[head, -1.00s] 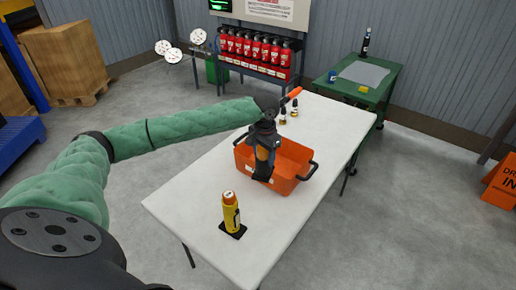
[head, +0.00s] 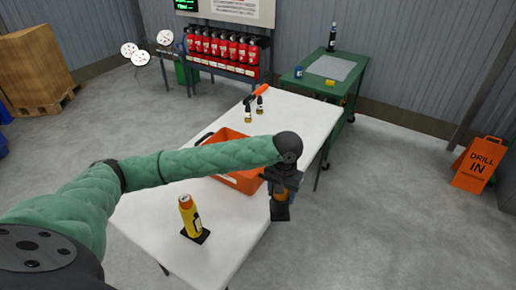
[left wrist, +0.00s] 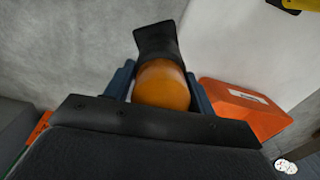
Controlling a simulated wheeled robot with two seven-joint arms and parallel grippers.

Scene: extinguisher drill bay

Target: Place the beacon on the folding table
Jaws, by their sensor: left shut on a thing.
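My left gripper (head: 282,196) is shut on the beacon, an amber-orange cylinder with a flat black base (head: 280,213). In the left wrist view the beacon (left wrist: 162,86) sits between the blue-grey fingers, with its black base beyond it. The white folding table (head: 240,232) stands in front of me. In the head view the held beacon overlaps the table's right edge. In the left wrist view bare floor lies behind it and the table (left wrist: 275,60) is to its right, so it is held clear of the top. My right gripper is not in view.
An orange crate (head: 238,180) stands on the table, partly behind my arm. A yellow cylinder with an orange top (head: 190,216) stands near the front on a black base. A drill sign (head: 480,163) stands on the floor right.

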